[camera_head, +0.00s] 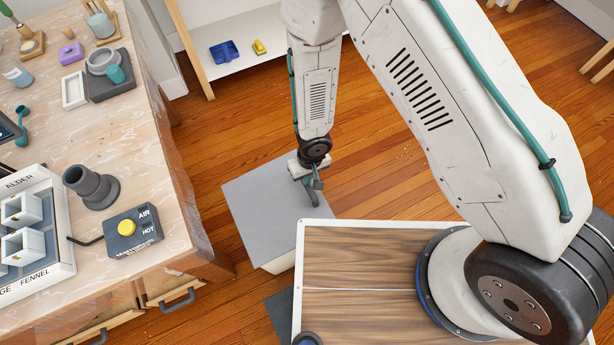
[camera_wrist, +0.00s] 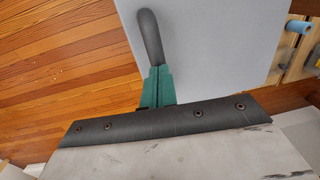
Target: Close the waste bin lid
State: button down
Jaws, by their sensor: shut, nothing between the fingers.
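The waste bin's flat grey lid (camera_head: 250,210) lies on the floor side of the workbench, over the pale bin body (camera_head: 281,262), of which only a strip shows below the lid's lower edge. The lid looks flat or nearly so; I cannot tell whether a gap is left under it. In the wrist view the lid (camera_wrist: 225,45) is a plain grey surface beyond my fingers. My gripper (camera_head: 315,199) is shut and empty, over the lid's right part. Its fingers (camera_wrist: 150,35) point at the lid; whether they touch it is unclear.
The wooden workbench (camera_head: 150,190) stands left, with a yellow-buttoned control box (camera_head: 133,230) near its edge. My wood-topped base is at the lower right. A white shelf (camera_head: 240,65) stands behind. Bare wood floor (camera_head: 390,175) lies right of the bin.

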jog(key=shift+f, duration=0.15)
jog(key=f, duration=0.2)
jog(key=d+f+y, duration=0.1)
jog(key=shift+w+f+g, duration=0.1)
jog(key=shift+w+g, duration=0.2)
